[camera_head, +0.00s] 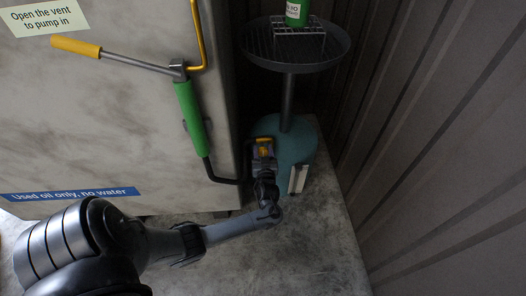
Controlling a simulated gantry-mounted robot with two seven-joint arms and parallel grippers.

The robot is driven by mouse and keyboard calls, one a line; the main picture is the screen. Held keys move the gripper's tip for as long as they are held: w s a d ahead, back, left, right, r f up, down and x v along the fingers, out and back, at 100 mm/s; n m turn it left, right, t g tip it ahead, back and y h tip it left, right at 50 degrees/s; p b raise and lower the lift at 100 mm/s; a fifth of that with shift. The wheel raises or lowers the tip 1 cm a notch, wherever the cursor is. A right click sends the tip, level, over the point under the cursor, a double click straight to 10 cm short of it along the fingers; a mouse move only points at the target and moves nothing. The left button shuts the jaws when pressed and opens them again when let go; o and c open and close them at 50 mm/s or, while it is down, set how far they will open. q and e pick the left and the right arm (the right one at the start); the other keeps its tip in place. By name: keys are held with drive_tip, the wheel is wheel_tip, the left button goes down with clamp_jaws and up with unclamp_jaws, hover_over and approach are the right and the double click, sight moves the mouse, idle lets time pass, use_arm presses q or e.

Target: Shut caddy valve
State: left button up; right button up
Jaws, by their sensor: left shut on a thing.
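A teal oil caddy (298,147) stands on the floor between the tank and the ribbed wall. A dark drain pan (340,42) sits above it on a dark post. My left gripper (264,152) is at the left side of the caddy's teal body, shut on a small yellow part (264,142) that appears to be the caddy valve handle. The gripper hides most of the valve, so its exact angle cannot be told. My right gripper is not in view.
A grey tank (120,120) with a green hand pump (190,118) stands at the left. Its yellow-gripped handle (76,46) sticks out left, and a black hose (221,179) runs near my gripper. A green bottle (296,14) stands over the pan. The ribbed wall (440,140) bounds the right; the front floor is clear.

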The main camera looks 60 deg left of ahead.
use_arm(q)
drive_tip(key=shift+r+m+p, duration=0.2)
drive_tip(key=shift+m+p, duration=1.1)
drive_tip(key=shift+m, duration=0.1)
drive_tip(key=m+p, duration=0.2)
drive_tip(key=m, duration=0.2)
drive_tip(key=shift+w+f+p, duration=0.1)
drive_tip(key=shift+w+p, duration=0.05)
drive_tip(key=shift+p, duration=0.15)
drive_tip(key=m+p, duration=0.1)
drive_tip(key=m, duration=0.5)
drive_tip(key=shift+d+f+p, duration=0.1)
drive_tip(key=shift+f+p, duration=0.05)
drive_tip(key=shift+p, duration=0.15)
drive_tip(key=m, duration=0.3)
drive_tip(key=shift+f, duration=0.1)
drive_tip(key=shift+m+p, duration=0.3)
drive_tip(key=shift+m, duration=0.6)
drive_tip(key=shift+f, duration=0.1)
drive_tip(key=o, duration=1)
drive_tip(key=shift+w, duration=0.1)
